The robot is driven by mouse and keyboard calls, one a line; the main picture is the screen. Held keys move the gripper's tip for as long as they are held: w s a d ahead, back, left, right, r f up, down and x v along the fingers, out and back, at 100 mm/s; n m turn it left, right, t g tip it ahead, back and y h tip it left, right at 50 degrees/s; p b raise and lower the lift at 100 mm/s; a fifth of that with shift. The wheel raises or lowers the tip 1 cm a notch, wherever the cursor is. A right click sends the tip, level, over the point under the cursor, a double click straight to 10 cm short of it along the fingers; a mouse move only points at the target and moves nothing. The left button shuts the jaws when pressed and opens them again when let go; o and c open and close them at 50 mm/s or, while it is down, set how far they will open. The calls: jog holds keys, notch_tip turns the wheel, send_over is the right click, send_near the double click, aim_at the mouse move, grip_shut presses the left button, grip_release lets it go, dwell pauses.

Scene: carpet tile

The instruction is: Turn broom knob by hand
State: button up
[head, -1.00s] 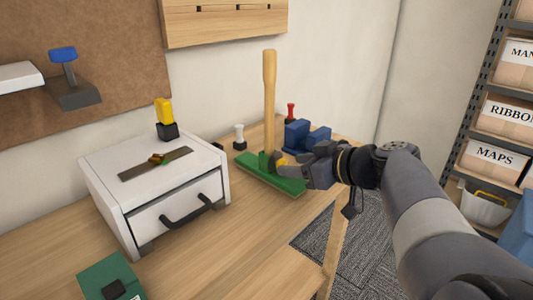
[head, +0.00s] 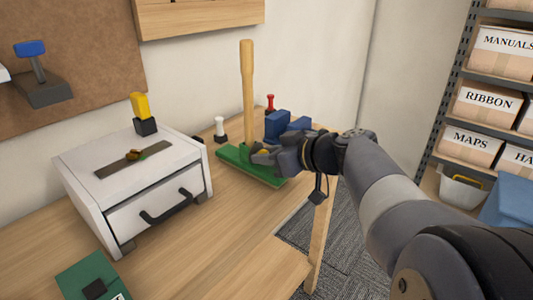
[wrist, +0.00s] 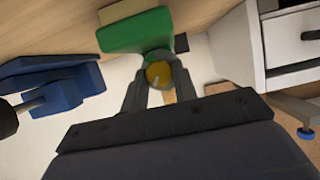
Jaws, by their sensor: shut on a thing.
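The broom stands upright on the workbench, with a green base (head: 236,160) and a wooden handle (head: 248,95). Its yellow knob (wrist: 158,74) sits between my fingertips in the wrist view, with a pale mark on its face. My gripper (head: 262,156) reaches in from the right and is shut on the knob. In the head view my fingers hide most of the knob. The green base (wrist: 135,30) also shows in the wrist view, beyond the fingertips.
A white drawer box (head: 100,180) stands left of the broom. Bare bench (head: 215,240) lies in front.

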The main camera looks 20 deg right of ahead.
jog(key=shift+c, duration=1.4)
jog(key=m+y, duration=0.1)
jog(key=m+g+y+b, duration=0.1)
jog(key=shift+w+d+f+m, duration=0.1)
jog(key=shift+d+m, duration=0.05)
jog(key=shift+m, duration=0.25)
jog(key=shift+d+m+g+y, duration=0.1)
jog(key=shift+m+g+y, duration=0.2)
jog(key=shift+m+y, duration=0.75)
jog(key=shift+m+h, duration=0.25)
jog(key=o, duration=1)
